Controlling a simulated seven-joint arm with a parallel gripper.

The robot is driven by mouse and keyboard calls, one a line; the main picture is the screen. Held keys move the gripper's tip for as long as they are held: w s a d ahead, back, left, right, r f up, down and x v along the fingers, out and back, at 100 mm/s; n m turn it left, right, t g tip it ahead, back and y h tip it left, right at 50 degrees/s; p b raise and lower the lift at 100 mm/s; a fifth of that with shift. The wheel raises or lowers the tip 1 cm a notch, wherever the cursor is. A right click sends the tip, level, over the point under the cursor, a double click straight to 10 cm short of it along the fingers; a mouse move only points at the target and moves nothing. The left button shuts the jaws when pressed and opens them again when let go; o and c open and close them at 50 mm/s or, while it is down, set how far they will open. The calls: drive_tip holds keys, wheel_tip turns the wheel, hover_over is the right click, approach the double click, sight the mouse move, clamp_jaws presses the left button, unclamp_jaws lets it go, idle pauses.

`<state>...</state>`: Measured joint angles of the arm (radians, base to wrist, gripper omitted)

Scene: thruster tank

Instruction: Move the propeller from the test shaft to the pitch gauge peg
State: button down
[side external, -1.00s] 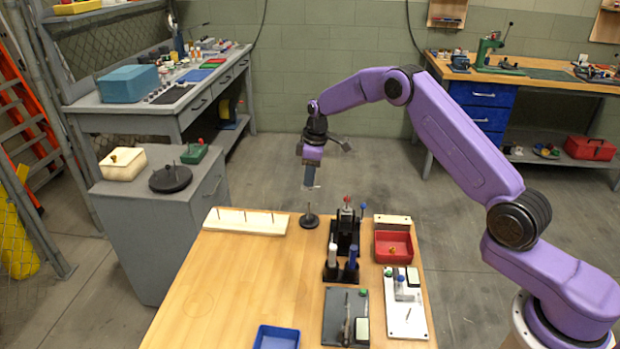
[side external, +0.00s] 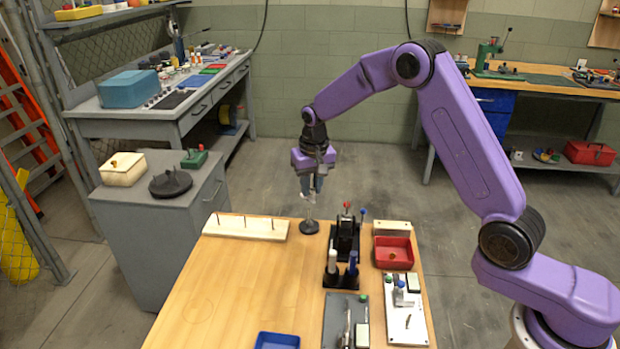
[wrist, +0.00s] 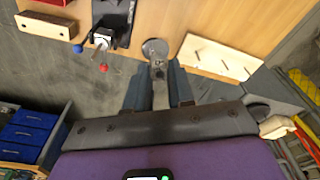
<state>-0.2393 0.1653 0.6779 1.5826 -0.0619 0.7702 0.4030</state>
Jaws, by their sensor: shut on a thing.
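My gripper (side external: 311,194) points straight down at the far edge of the wooden table. It is shut on the propeller (wrist: 158,67), a small grey metal piece between the fingertips in the wrist view, mostly hidden by them. The propeller is right above an upright post on a round dark base (side external: 309,227), which looks like the pitch gauge peg; its base also shows in the wrist view (wrist: 155,46). I cannot tell whether the propeller touches the post. A black stand with red and blue knobs (side external: 346,238), perhaps holding the test shaft, is just right of it.
A pale board with several thin pegs (side external: 246,227) lies left of the round base. A red tray (side external: 393,252) and a cream block (side external: 392,228) lie to the right. A blue tray (side external: 277,340) is at the front. The table's left middle is clear.

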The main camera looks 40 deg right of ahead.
drive_tip(key=s+a+m+g, duration=0.1)
drive_tip(key=s+a+m, duration=0.3)
drive_tip(key=s+m, duration=0.8)
drive_tip(key=s+a+m+g, duration=0.2)
drive_tip(key=s+a+m, duration=0.1)
drive_tip(key=s+m, duration=0.9)
drive_tip(key=shift+w+f+m, duration=0.4)
drive_tip(key=shift+f+m, duration=0.05)
drive_tip(key=shift+f, duration=1.35)
drive_tip(key=shift+w+f+m, duration=0.35)
drive_tip(key=shift+f+m, duration=0.05)
drive_tip(key=shift+f, duration=1.4)
drive_tip(key=shift+w+f+m, duration=0.4)
drive_tip(key=shift+f+m, duration=0.05)
drive_tip(key=shift+f, duration=1.35)
drive_tip(key=shift+n, duration=0.5)
drive_tip(key=shift+f, duration=2.7)
